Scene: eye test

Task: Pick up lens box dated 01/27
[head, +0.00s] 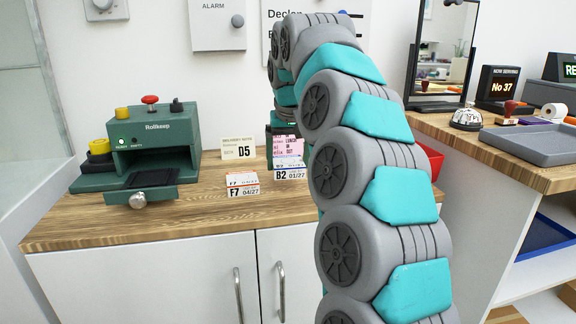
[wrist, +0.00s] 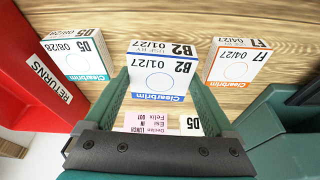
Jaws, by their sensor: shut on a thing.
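The lens box dated 01/27 (wrist: 160,75), white with a blue stripe and marked B2, is between the two green fingers of my gripper (wrist: 160,88) in the wrist view. The fingers are shut on its sides. A teal-striped D5 box dated 08/28 (wrist: 77,55) stands left.
A red returns bin (wrist: 35,80) is beside the D5 box. In the head view the F7 box (head: 242,184), a D5 card (head: 238,148) and a green Rollkeep machine (head: 150,145) stand on the counter (head: 215,205). My arm hides much of the counter's right side.

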